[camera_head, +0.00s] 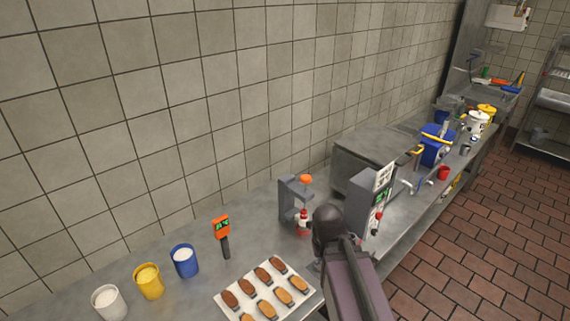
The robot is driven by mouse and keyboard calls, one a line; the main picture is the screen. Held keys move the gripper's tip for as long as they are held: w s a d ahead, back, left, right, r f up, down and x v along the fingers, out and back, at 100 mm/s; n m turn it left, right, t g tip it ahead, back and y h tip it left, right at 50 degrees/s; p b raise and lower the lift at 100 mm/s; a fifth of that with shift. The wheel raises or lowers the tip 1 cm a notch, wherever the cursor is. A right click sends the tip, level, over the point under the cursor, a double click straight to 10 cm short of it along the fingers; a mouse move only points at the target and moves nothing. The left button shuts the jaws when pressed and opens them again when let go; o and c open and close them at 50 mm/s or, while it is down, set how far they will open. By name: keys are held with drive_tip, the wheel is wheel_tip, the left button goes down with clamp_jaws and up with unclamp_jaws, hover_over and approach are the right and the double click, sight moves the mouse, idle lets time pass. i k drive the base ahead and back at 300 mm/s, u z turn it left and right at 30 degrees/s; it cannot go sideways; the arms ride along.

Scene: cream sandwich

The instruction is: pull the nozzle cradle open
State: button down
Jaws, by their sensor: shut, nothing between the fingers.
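A grey upright bracket (287,200) with an orange knob (306,179) at its top stands on the steel counter, left of my arm. It looks like the nozzle cradle, but I cannot make out whether it is open or closed. A small red and white piece (302,221), perhaps the nozzle, sits at the bracket's lower right. My arm rises from the bottom right, with a dark rounded joint just right of this piece. I cannot make out my gripper's fingers; my arm may hide them.
A tray of biscuits (221,299) lies on the counter (190,299) in front. White, yellow and blue cups (184,261) and an orange-topped thermometer (222,229) are left.

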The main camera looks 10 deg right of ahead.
sight(306, 223)
drive_tip(key=k, duration=1.3)
drive_tip(key=z, duration=0.2)
drive_tip(key=i, duration=0.65)
drive_tip(key=u, duration=0.2)
